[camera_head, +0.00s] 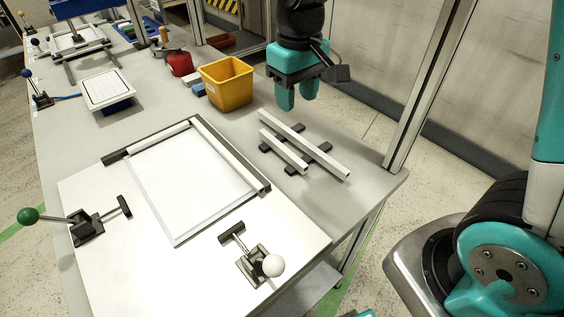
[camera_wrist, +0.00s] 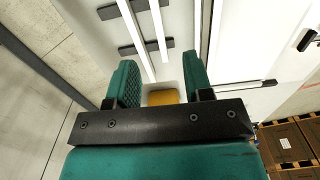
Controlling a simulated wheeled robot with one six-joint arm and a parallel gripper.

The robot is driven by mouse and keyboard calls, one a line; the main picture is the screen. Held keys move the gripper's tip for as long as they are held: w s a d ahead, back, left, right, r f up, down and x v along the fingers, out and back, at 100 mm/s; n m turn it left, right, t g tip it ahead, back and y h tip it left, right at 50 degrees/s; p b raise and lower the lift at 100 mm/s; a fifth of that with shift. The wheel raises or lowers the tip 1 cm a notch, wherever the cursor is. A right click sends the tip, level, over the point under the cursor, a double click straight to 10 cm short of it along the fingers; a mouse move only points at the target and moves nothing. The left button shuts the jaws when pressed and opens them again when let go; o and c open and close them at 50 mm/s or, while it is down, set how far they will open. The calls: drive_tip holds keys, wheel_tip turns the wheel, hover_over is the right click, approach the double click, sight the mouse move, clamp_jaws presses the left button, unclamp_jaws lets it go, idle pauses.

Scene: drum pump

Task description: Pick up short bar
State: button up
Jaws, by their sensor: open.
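The short bar (camera_head: 283,152) is a pale bar lying across two dark supports on the table. It also shows in the wrist view (camera_wrist: 158,30), as the right one of two bars. The longer bar (camera_head: 318,154) lies beside it on the same supports and shows on the left in the wrist view (camera_wrist: 134,32). My gripper (camera_head: 297,96) has teal fingers. It is open and empty, in the air above the table near the bars' far ends. In the wrist view, both bars' ends show between or just beyond the fingers (camera_wrist: 160,80).
A yellow bin (camera_head: 227,84) stands left of my gripper, with a red container (camera_head: 180,64) beside it. A white board (camera_head: 105,246) with a frame (camera_head: 190,180) and two toggle clamps lies left of the bars. An aluminium post (camera_head: 425,90) rises at the table's right edge.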

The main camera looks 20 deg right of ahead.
hover_over(295, 158)
drive_tip(key=f, duration=1.2)
drive_tip(key=shift+s+a+p, duration=0.2)
drive_tip(key=shift+a+p, duration=0.05)
drive_tip(key=shift+p, duration=0.05)
drive_tip(key=shift+w+d+f+p, duration=0.1)
drive_tip(key=shift+d+f+p, duration=0.1)
drive_tip(key=shift+f, duration=1.15)
drive_tip(key=shift+w+d+f+p, duration=0.1)
drive_tip(key=shift+f+p, duration=0.05)
drive_tip(key=shift+f, duration=1.2)
drive_tip(key=shift+c, duration=0.5)
clamp_jaws()
